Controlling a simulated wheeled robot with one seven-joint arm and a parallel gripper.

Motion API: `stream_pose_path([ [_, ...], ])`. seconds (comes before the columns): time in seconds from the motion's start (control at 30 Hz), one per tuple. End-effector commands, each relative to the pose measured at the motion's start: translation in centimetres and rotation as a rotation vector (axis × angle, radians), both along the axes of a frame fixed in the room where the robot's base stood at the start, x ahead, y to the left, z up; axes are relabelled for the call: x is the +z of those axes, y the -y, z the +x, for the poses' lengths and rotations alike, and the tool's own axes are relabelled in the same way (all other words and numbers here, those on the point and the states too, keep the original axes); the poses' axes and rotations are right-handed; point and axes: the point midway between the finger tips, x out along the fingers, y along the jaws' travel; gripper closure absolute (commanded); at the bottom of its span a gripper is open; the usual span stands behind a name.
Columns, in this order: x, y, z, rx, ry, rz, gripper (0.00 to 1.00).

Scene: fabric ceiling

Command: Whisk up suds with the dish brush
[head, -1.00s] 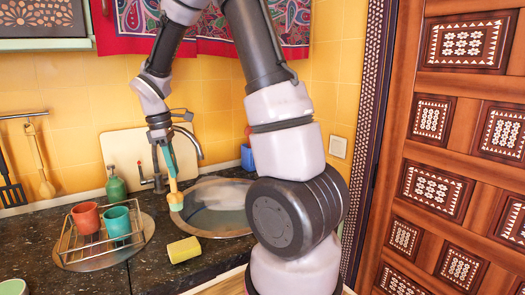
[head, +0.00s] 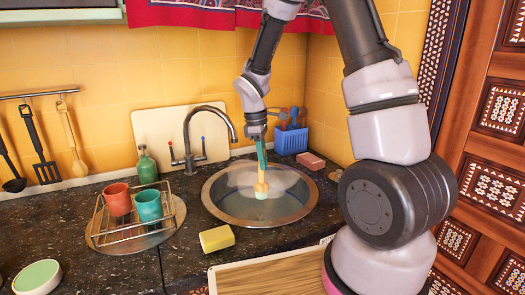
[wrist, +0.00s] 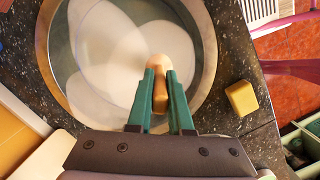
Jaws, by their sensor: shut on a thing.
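My gripper (head: 261,165) points down over the round metal sink (head: 211,207), its green fingers shut on the dish brush (head: 261,189). The brush has a wooden handle and a pale head, which hangs low inside the basin. In the wrist view the brush handle (wrist: 159,98) sits between the fingertips (wrist: 160,76), with the rounded head beyond them. Pale white patches (wrist: 107,42) like suds lie in the basin around the brush. Whether the bristles touch the water I cannot tell.
A yellow sponge (head: 216,239) lies at the sink's front left. A wire rack (head: 103,228) with a red cup (head: 118,199) and a teal cup (head: 148,206) stands left. The faucet (head: 186,130), green bottle (head: 147,168), blue caddy (head: 291,141) and reddish block (head: 311,160) are behind.

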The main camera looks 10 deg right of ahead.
Motion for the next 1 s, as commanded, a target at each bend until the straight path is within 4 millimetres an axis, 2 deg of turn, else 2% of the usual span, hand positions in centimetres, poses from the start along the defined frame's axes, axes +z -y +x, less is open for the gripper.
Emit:
stream_pose_path([
  [1.0,-12.3,0.0,-0.1,0.0,-0.003,-0.001,1.0],
])
